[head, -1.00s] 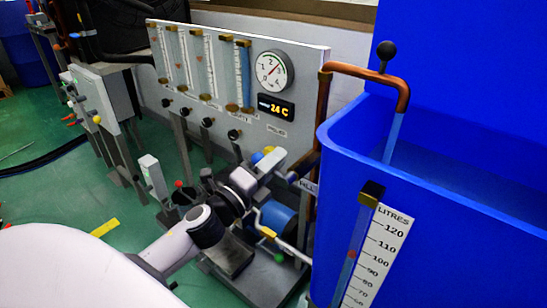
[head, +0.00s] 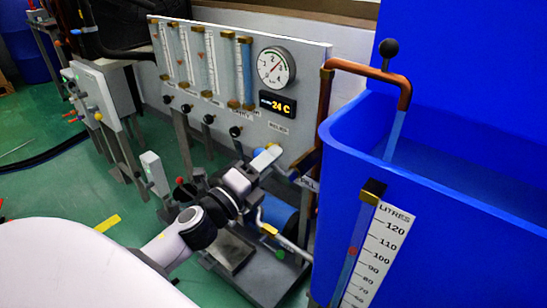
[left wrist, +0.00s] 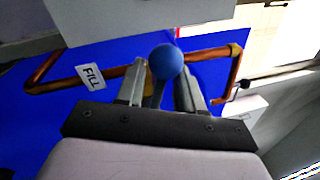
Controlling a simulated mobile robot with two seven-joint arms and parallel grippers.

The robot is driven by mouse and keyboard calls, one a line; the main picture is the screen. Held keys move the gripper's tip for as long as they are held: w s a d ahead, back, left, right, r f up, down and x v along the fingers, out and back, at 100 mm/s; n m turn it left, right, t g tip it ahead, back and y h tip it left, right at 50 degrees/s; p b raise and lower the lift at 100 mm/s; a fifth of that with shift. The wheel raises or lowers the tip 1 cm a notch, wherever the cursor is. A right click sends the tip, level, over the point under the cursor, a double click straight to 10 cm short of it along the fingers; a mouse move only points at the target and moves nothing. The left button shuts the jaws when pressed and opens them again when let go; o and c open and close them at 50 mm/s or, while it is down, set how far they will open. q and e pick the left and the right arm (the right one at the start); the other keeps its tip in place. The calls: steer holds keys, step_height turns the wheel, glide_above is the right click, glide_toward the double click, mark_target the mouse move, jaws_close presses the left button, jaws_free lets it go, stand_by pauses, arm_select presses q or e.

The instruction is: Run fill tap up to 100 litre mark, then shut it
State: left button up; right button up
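The blue tank (head: 450,180) fills the right of the head view. A blue stream (head: 394,135) runs from the copper spout (head: 345,69) into it. The sight tube beside the litre scale (head: 378,260) holds a red marker (head: 352,250), close to the 100 line. My left gripper (head: 266,158) is at the fill tap, low between panel and tank. In the left wrist view, the tap's blue ball knob (left wrist: 166,62) lies between my left gripper's spread fingers (left wrist: 161,82); contact is unclear. A FILL label (left wrist: 90,77) hangs on the pipe. My right gripper is out of view.
A grey panel (head: 225,125) with flow tubes, a round dial (head: 276,67) and a 24 C display (head: 277,104) stands behind my left arm. A blue pump or motor (head: 279,217) sits below the gripper.

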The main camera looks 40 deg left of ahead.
arm_select(q)
steer(key=shift+v, duration=2.7)
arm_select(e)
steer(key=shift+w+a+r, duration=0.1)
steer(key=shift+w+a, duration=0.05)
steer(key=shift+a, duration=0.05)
arm_select(q)
steer(key=shift+w+a, duration=0.1)
steer(key=w+d+r+m+g+h+p, duration=0.1)
steer(key=w+d+m+h+p, duration=0.1)
steer(key=w+p, duration=0.4)
steer(key=shift+w+d+h+p, duration=0.15)
steer(key=shift+w+h+p, duration=0.3)
steer(key=shift+p, duration=2.4)
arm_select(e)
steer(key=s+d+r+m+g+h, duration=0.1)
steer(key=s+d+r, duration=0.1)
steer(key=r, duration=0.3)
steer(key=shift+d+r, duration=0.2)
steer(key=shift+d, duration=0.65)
arm_select(q)
jaws_close()
